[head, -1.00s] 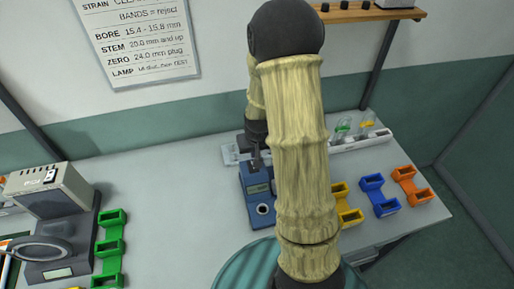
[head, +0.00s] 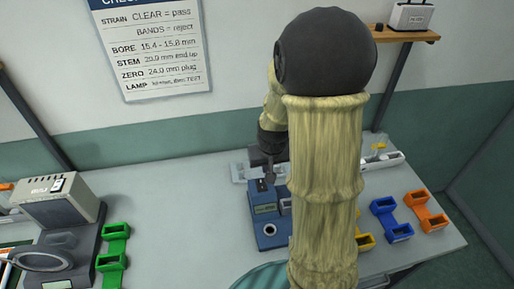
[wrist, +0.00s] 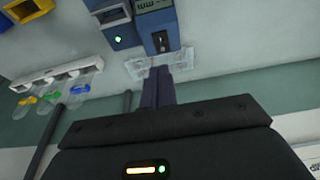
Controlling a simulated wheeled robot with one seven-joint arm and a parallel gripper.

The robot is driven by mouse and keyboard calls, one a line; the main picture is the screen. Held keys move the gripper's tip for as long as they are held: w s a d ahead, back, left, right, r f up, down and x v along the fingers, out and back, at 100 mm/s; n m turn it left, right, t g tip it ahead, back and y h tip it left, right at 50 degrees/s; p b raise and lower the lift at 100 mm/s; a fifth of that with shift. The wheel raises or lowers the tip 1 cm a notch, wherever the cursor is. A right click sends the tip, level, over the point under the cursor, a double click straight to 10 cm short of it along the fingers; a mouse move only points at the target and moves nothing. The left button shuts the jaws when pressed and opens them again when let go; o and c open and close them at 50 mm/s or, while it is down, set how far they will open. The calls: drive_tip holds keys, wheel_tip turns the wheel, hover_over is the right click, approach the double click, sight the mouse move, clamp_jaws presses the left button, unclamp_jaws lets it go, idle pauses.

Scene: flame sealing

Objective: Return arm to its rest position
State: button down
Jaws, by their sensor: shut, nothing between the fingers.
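My arm, with pale sleeves and dark joints, crosses the middle of the head view. My gripper (head: 269,176) is at its far lower end, over the back of a blue bench device (head: 268,238). In the wrist view its dark fingers (wrist: 158,80) are together with nothing between them. They are in front of the device's switch end (wrist: 160,42) and a clear tray (wrist: 185,60); contact cannot be told. The arm hides part of the bench to the right of the device.
A grey lamp unit (head: 62,208) and green holders (head: 112,262) stand at left. Blue (head: 384,206) and orange (head: 417,198) holders and a white rack (head: 390,160) with glassware are at right. A shelf (head: 405,36) is on the wall. Bare bench lies left of the device.

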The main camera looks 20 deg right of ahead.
drive_tip(key=s+a+r+n+b, duration=0.1)
drive_tip(key=s+a+r+n, duration=0.1)
drive_tip(key=s+a, duration=0.5)
drive_tip(key=s, duration=0.3)
drive_tip(key=shift+s+a+r+y, duration=0.2)
drive_tip(key=shift+a+r+y, duration=0.1)
drive_tip(key=shift+a, duration=0.1)
drive_tip(key=shift+w, duration=0.1)
